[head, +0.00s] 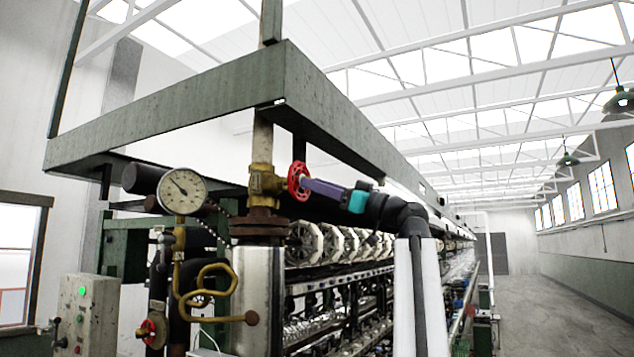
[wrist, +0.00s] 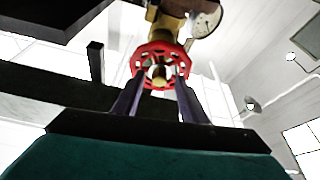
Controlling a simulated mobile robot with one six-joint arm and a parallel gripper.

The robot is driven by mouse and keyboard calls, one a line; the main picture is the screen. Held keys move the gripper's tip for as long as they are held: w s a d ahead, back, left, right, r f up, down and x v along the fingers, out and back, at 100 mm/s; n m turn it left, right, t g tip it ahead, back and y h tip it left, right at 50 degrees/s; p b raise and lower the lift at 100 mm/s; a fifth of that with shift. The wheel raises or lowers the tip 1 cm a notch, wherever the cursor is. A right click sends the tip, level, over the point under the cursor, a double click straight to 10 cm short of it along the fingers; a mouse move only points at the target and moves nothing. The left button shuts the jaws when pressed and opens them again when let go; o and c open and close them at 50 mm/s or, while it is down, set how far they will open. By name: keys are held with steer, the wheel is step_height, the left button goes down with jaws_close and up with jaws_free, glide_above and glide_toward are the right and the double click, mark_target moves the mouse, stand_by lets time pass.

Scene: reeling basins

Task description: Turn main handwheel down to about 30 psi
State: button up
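The red main handwheel (head: 297,181) sits on a brass valve (head: 262,181) on the upright pipe. It also shows in the wrist view (wrist: 160,50), face on, with its hub in the middle. My gripper (head: 309,186) has purple fingers pointing left at the wheel. In the wrist view my gripper (wrist: 160,84) has its fingers apart, one on each side of the hub, with tips at the lower rim; firm contact cannot be told. The round pressure gauge (head: 183,191) is left of the valve, its needle pointing to the upper left. Its numbers are too small to read.
A green beam frame (head: 180,100) hangs over the valve. A yellow looped pipe (head: 210,285) and a smaller red handwheel (head: 147,330) are below the gauge. A control box (head: 90,310) stands at lower left. The reeling machine (head: 340,245) runs back behind; the aisle (head: 570,290) at right is open.

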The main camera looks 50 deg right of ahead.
steer(key=shift+w, duration=0.2)
jaws_close()
steer(key=shift+a, duration=0.1)
steer(key=shift+m, duration=0.3)
steer(key=shift+s+a+m+t+h+b, duration=0.15)
steer(key=shift+m+h+b, duration=0.1)
steer(key=shift+m+h, duration=0.6)
steer(key=shift+w+m+t+h+b, duration=0.15)
steer(key=shift+m+h, duration=0.25)
steer(key=shift+m, duration=0.8)
steer(key=shift+s+a+m+t+h+b, duration=0.1)
steer(key=shift+m+h+b, duration=0.2)
steer(key=shift+m+h, duration=0.55)
steer(key=shift+m, duration=0.3)
